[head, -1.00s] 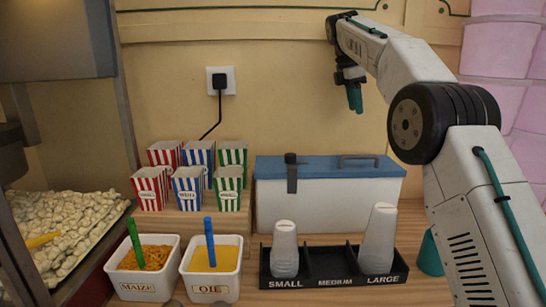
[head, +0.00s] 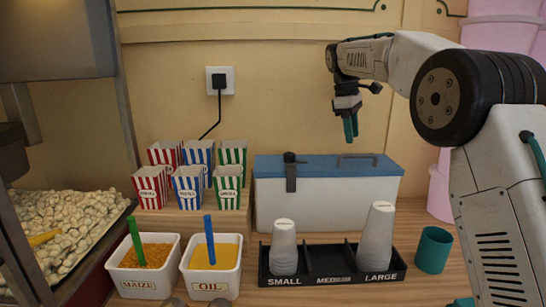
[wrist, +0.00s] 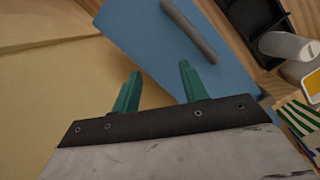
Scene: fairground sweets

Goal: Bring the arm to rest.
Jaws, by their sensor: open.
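My gripper (head: 351,130) hangs in the air above the right part of the white cool box with a blue lid (head: 330,165), its fingers pointing down. In the wrist view its two green fingers (wrist: 158,88) stand apart with nothing between them. The blue lid and its grey handle (wrist: 188,30) show beyond the fingertips. My gripper touches nothing that I can see.
A cup rack (head: 330,264) holds stacks of white cups, with a teal cup (head: 433,250) to its right. Striped boxes (head: 188,187) stand left of the cool box. Maize (head: 145,280) and oil (head: 212,282) tubs are in front. The wall (head: 270,90) is behind.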

